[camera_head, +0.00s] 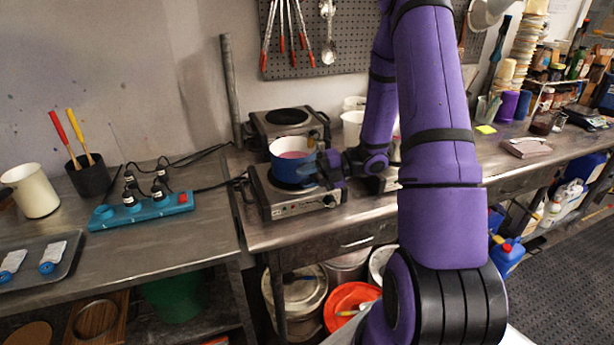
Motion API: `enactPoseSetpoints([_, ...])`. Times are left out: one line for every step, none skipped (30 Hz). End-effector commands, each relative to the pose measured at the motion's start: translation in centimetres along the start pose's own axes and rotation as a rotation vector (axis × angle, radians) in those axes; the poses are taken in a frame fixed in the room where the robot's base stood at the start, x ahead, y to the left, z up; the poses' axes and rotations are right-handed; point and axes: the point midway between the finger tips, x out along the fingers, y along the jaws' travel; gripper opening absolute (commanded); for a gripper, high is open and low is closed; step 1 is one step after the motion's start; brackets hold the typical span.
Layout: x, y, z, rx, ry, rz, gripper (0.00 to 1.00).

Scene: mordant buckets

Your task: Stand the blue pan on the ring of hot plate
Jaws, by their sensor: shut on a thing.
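The blue pan (288,171) is upright, with a white inside and a pinkish content. It is at or just over the top of the front hot plate (274,207); I cannot tell whether its base touches the ring, which the pan hides. My gripper (322,170) reaches in from the right and is shut on the pan's right side. The fingertips are small and dark here, and the exact grip is partly hidden. A second hot plate (268,131) with a bare dark ring stands behind the pan.
A blue power strip (150,211) with black plugs and cables lies to the left. A dark cup (88,178) with two handles and a cream jug (31,190) stand farther left. White containers (352,127) stand behind my arm. The counter's front edge is close to the hot plate.

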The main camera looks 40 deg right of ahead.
Motion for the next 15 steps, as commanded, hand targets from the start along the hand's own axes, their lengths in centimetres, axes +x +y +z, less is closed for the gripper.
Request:
enactPoseSetpoints([-0.01,0.10,0.03,-0.004,0.000,0.001,0.00])
enactPoseSetpoints([-0.01,0.10,0.03,-0.004,0.000,0.001,0.00])
enactPoseSetpoints([-0.01,0.10,0.03,-0.004,0.000,0.001,0.00])
enactPoseSetpoints([-0.01,0.10,0.04,-0.004,0.000,0.001,0.00])
enactPoseSetpoints([0.00,0.09,0.03,-0.004,0.000,0.001,0.00])
enactPoseSetpoints([0.00,0.07,0.04,-0.004,0.000,0.001,0.00])
enactPoseSetpoints([0.00,0.06,0.04,-0.004,0.000,0.001,0.00])
enactPoseSetpoints([0.01,0.03,0.04,-0.004,0.000,0.001,0.00])
enactPoseSetpoints([0.02,-0.01,0.05,-0.004,0.000,0.001,0.00])
enactPoseSetpoints([0.03,-0.04,0.05,-0.004,0.000,0.001,0.00])
enactPoseSetpoints([0.04,-0.08,0.06,-0.003,0.000,0.001,0.00])
enactPoseSetpoints([0.05,-0.13,0.07,-0.003,0.000,0.001,0.00])
enactPoseSetpoints([0.05,-0.17,0.07,-0.003,0.000,0.001,0.00])
enactPoseSetpoints([0.06,-0.20,0.08,-0.003,0.000,0.001,0.00])
enactPoseSetpoints([0.07,-0.24,0.08,-0.004,0.000,0.001,0.00])
